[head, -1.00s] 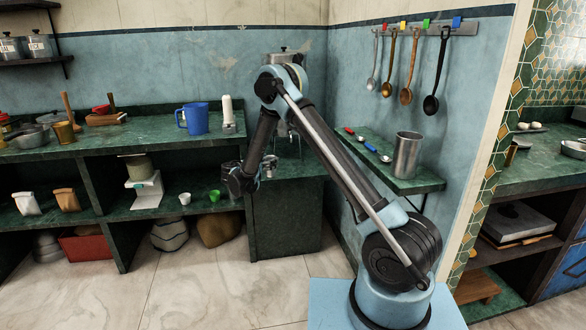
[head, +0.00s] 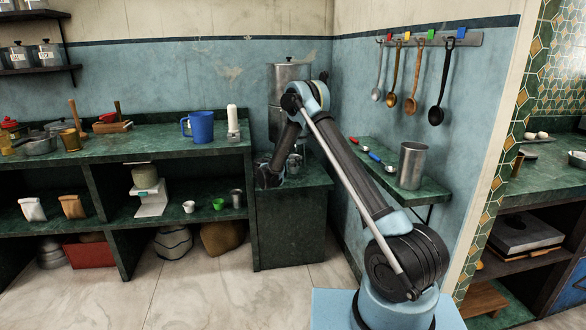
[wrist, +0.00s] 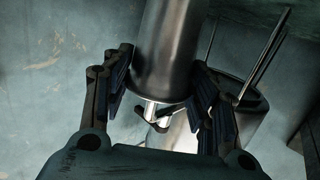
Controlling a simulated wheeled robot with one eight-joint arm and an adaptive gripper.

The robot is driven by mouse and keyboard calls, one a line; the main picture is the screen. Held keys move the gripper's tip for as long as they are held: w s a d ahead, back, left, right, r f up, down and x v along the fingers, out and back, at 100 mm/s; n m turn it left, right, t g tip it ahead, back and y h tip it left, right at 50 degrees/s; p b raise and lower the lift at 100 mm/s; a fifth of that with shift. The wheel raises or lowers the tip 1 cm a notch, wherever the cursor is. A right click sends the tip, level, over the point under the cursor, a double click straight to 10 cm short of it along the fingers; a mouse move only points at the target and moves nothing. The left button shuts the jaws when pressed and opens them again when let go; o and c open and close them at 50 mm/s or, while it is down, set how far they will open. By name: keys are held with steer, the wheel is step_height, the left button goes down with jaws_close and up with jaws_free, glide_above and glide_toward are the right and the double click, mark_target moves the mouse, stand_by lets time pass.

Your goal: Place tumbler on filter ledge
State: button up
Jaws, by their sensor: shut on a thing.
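My gripper (head: 284,168) is at the back corner, over the green filter ledge (head: 312,182). It is shut on a small metal tumbler (head: 294,163), which looks roughly upright. The wrist view appears upside down; there the tumbler (wrist: 166,48) sits between both finger pads, its base out of frame. The steel water filter (head: 290,82) stands on thin legs on the ledge, partly hidden by my arm. Its body (wrist: 228,128) and tap (wrist: 151,112) show close to the tumbler in the wrist view. I cannot tell whether the tumbler touches the ledge.
A small metal cup (head: 236,198) stands beside green and white cups on the lower left shelf. A blue jug (head: 199,127) and a white cylinder (head: 233,121) stand on the left counter. A larger metal cup (head: 411,165) and spoons occupy the right wall shelf (head: 435,188).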

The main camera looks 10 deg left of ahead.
steer(key=shift+w+d, duration=0.25)
steer(key=shift+w, duration=0.15)
steer(key=shift+w+d+f, duration=0.15)
steer(key=shift+w+f, duration=0.05)
steer(key=shift+w, duration=0.05)
steer(key=shift+f, duration=1.55)
steer(key=shift+f, duration=0.1)
steer(key=o, duration=1.2)
steer(key=shift+s, duration=0.2)
steer(key=v, duration=1.2)
steer(key=shift+w, duration=0.1)
